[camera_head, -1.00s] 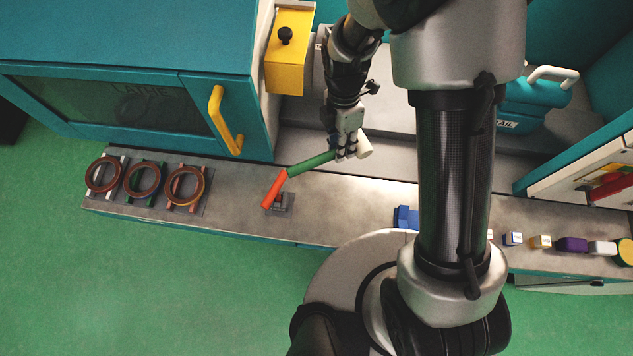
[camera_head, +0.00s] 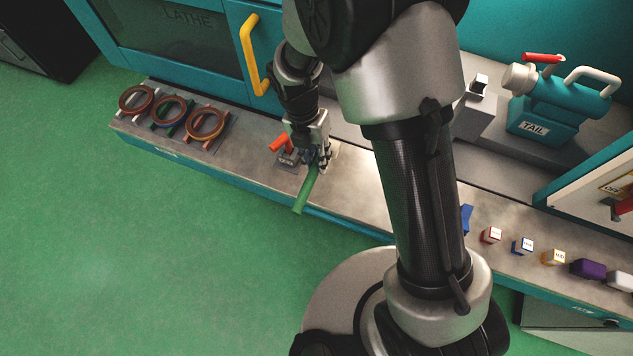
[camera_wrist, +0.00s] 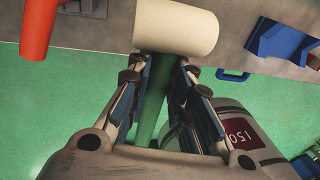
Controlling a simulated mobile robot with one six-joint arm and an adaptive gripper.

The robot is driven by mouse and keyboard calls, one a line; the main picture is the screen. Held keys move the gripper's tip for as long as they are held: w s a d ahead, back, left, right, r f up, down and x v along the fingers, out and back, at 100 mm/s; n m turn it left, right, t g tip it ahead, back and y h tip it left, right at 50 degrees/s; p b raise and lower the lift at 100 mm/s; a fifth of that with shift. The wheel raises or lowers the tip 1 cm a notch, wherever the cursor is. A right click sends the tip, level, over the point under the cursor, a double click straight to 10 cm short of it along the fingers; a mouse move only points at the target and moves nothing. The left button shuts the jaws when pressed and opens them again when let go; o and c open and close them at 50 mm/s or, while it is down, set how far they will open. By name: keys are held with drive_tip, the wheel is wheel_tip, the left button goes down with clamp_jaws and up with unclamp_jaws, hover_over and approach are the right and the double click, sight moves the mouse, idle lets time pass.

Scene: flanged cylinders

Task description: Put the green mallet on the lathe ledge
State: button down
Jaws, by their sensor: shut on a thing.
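The green mallet has a green handle (camera_head: 306,190) and a cream cylindrical head (camera_wrist: 178,27). My gripper (camera_head: 318,160) is shut on the handle close below the head. In the wrist view the handle runs between the two fingers (camera_wrist: 152,90). In the head view the handle points toward the front and crosses the front edge of the grey lathe ledge (camera_head: 352,195); the head is mostly hidden by my gripper. The wrist view shows the head over the ledge (camera_wrist: 110,25). I cannot tell whether it touches the surface.
An orange-red lever (camera_head: 281,143) on a small grey block stands just left of my gripper. Several brown rings (camera_head: 205,124) sit on racks farther left. A blue object (camera_wrist: 285,40) and small coloured blocks (camera_head: 522,246) are to the right. The ledge between lever and rings is clear.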

sight(319, 188)
drive_tip(key=b+x, duration=0.1)
drive_tip(key=x, duration=0.3)
drive_tip(key=w+a+b+x, duration=0.1)
drive_tip(key=x, duration=0.3)
drive_tip(key=a+b+x, duration=0.1)
drive_tip(key=x, duration=0.3)
drive_tip(key=shift+w+f, duration=0.2)
drive_tip(key=shift+f, duration=0.1)
drive_tip(key=shift+f, duration=0.2)
drive_tip(key=c, duration=1.4)
unclamp_jaws()
drive_tip(key=shift+c, duration=0.2)
